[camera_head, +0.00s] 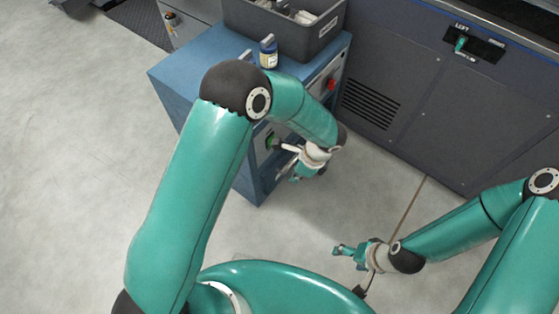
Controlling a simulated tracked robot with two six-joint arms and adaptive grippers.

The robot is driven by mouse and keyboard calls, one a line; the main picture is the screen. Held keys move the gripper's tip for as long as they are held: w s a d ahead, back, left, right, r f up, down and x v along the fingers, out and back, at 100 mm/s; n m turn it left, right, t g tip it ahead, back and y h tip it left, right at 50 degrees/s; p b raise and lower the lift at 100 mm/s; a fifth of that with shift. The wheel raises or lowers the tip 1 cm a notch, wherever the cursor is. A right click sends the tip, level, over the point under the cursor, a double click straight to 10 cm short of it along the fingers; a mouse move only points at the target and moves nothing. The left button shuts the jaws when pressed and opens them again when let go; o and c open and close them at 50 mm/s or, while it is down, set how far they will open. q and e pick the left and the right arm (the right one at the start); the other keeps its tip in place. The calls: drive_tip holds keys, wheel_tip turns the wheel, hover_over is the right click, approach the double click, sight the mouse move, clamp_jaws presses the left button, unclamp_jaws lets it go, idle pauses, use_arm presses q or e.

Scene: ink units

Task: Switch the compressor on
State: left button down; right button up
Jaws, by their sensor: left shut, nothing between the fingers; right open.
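A blue cabinet (180,72) stands at top centre, with grey panels on its right-facing side. A green round control (271,142) shows low on that side, partly hidden by my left arm. A red control (332,85) sits further back on the same side. I cannot read any label saying which control belongs to the compressor. My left gripper (294,177) is shut and empty, close in front of the panel near the green control. I cannot tell whether it touches anything. My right gripper (343,250) is open and empty over the floor at lower centre right.
A dark grey bin (285,35) with items and a small blue-and-white bottle (268,52) stand on the cabinet. A dark machine (430,110) with a vent and a green lever (461,44) stands at upper right. The floor (70,190) at left is clear.

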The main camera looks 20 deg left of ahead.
use_arm(q)
drive_tip(key=w+r+m+t+y+b, duration=0.3)
drive_tip(key=w+r+y, duration=0.1)
drive_tip(key=w, duration=0.3)
drive_tip(key=shift+d+m, duration=0.3)
drive_tip(key=shift+d, duration=0.15)
use_arm(e)
wheel_tip(320, 180, down, 6)
drive_tip(key=shift+r, duration=0.2)
use_arm(q)
drive_tip(key=shift+r, duration=0.1)
drive_tip(key=w+a+r+b+x, duration=0.1)
drive_tip(key=a+b+x, duration=0.1)
drive_tip(key=x, duration=1.1)
drive_tip(key=shift+r+b, duration=0.4)
drive_tip(key=shift+b, duration=0.5)
use_arm(e)
drive_tip(key=shift+f, duration=1.75)
